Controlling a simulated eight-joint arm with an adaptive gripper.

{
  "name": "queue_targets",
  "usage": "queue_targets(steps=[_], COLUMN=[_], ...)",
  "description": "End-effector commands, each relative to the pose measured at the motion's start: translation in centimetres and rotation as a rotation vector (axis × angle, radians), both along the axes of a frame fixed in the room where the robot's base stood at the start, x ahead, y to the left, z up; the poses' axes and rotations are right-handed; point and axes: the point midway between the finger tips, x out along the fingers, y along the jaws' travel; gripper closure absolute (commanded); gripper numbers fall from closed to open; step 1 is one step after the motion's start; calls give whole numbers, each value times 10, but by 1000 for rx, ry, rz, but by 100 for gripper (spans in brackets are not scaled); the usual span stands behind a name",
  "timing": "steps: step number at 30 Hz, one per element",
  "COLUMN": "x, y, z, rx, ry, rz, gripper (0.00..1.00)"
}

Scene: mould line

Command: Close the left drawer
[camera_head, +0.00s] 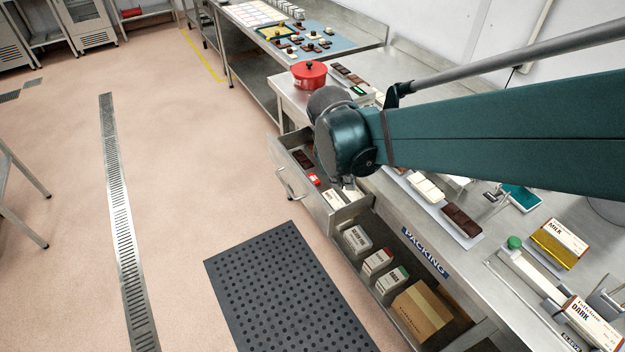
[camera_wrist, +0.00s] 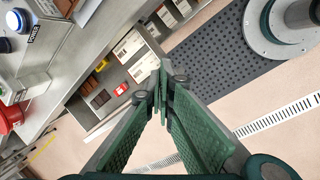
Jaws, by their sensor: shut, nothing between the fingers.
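The left drawer (camera_head: 302,196) sticks out, open, from the steel packing bench in the head view. A bar handle (camera_head: 287,187) is on its front. Inside lie dark chocolate bars, a small red item and white boxes. The open drawer also shows in the wrist view (camera_wrist: 115,74). My gripper (camera_head: 349,184) is above the drawer's near end, partly hidden by my own arm in the head view. In the wrist view its green fingers (camera_wrist: 162,76) meet at the tips, shut and empty, in front of the drawer. I cannot tell whether they touch it.
Below the drawer, a shelf holds small cartons (camera_head: 377,262) and a cardboard box (camera_head: 421,309). A black perforated mat (camera_head: 285,290) lies on the floor in front. A red pot (camera_head: 309,76) and chocolate trays (camera_head: 461,220) stand on the bench. The floor at left is open.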

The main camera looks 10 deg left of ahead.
Motion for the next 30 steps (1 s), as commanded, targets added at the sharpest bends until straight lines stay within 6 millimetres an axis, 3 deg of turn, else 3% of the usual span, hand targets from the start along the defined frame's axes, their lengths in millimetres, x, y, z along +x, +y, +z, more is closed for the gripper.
queue_targets(steps=[10, 21, 30], x=[2, -10, -21], y=[71, 144, 181], z=[-35, -80, -106], rx=[-127, -264, -337], ry=[55, 116, 148], rz=[251, 509, 645], gripper=[100, 100, 100])
